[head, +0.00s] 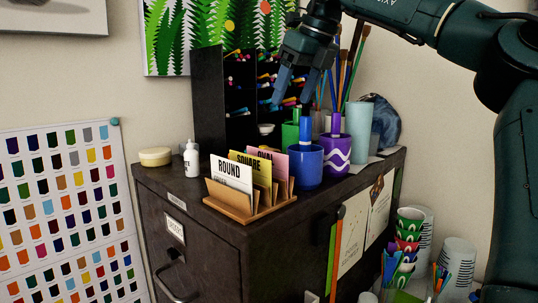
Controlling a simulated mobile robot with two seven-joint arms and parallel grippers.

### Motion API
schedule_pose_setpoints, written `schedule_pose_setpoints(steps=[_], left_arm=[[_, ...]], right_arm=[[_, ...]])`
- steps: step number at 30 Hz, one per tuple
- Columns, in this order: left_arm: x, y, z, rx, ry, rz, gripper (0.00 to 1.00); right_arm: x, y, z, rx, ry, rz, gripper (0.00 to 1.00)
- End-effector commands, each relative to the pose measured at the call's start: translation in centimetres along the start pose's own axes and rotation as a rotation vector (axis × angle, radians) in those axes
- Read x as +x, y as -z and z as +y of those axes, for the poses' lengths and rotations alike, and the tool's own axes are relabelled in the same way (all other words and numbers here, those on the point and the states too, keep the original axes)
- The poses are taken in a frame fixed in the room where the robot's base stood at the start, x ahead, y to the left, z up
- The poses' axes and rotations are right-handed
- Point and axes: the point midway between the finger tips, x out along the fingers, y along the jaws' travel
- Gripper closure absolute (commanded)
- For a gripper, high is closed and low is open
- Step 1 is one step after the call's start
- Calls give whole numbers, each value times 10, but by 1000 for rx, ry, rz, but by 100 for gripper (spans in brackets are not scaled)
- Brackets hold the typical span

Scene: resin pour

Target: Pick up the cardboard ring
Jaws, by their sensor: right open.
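I cannot pick out a cardboard ring for certain. A pale yellow round item (155,156) lies flat at the left end of the dark cabinet's top, but I cannot tell whether it is a ring or a lid. My right gripper (291,98) is open, fingers pointing down, above the back of the cabinet top. It appears over or in front of the green and blue cups, with nothing visible between its fingers. My left gripper is not in view.
On the dark cabinet (207,240) stand a white bottle (191,159), a wooden card holder (240,207), a blue cup (305,167), a purple cup (334,154) and a tall pale-blue cup (359,129). A black rack (208,100) stands behind. Stacked cups (408,235) are lower right.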

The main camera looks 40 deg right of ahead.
Motion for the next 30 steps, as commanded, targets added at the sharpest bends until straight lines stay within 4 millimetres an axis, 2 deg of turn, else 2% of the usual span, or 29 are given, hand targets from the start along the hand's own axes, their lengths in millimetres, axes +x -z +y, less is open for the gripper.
schedule_pose_setpoints(steps=[12, 20, 27, 30], left_arm=[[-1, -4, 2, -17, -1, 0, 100], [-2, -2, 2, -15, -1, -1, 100], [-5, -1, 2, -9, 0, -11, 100], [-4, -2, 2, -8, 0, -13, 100]], right_arm=[[68, 4, -2, -12, 17, 37, 32], [88, 4, -3, -12, 17, 35, 32], [123, 4, -4, -11, 17, 35, 32], [131, 4, -4, -10, 16, 33, 32]])
